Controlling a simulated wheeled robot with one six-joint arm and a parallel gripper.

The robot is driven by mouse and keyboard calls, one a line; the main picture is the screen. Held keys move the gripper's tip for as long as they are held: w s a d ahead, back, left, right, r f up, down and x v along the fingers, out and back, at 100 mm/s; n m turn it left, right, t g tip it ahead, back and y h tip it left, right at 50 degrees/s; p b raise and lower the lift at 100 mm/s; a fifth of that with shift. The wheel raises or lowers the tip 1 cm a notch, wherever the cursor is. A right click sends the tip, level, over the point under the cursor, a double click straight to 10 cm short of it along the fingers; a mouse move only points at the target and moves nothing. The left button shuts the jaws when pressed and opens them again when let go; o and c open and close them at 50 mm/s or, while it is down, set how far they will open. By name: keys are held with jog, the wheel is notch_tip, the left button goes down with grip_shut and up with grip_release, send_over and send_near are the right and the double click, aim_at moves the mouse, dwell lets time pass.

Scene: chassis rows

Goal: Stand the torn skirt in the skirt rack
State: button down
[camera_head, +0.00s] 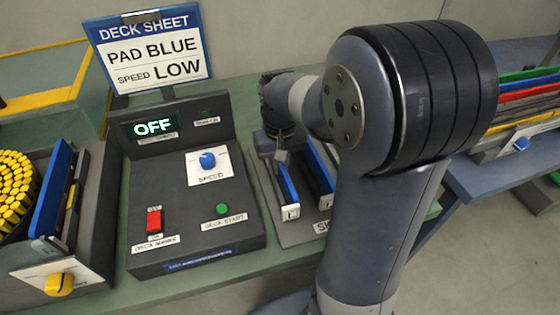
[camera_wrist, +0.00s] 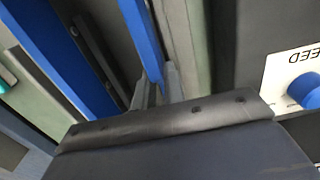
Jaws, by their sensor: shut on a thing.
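The skirt rack (camera_head: 268,200) is a dark grey holder on the green bench, right of the control console. My gripper (camera_head: 283,155) points down over its left part. It is shut on the upper edge of a blue skirt (camera_head: 287,184), a long strip with a white end tag. In the wrist view the fingers (camera_wrist: 155,88) meet around this blue strip (camera_wrist: 141,38). A second blue skirt (camera_head: 318,168) stands in the rack to the right; it also shows in the wrist view (camera_wrist: 62,58). No tear is visible, and my arm hides the rack's right part.
A console (camera_head: 190,185) with an OFF display, red switch, green button and blue speed knob stands close left. The sign (camera_head: 150,50) reads PAD BLUE, SPEED LOW. A bin with yellow pieces (camera_head: 20,190) and a blue strip (camera_head: 55,190) is far left. Colored strips (camera_head: 525,88) lie right.

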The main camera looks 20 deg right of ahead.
jog(key=shift+f, duration=0.1)
jog(key=c, duration=1.4)
grip_release()
notch_tip(320, 180, up, 11)
jog(key=shift+f+p, duration=0.1)
jog(key=shift+p, duration=0.6)
notch_tip(320, 180, down, 11)
jog(key=shift+r+b, duration=0.1)
jog(key=shift+b, duration=0.65)
jog(key=shift+r+p, duration=0.3)
jog(key=shift+r, duration=0.1)
jog(key=shift+f, duration=0.1)
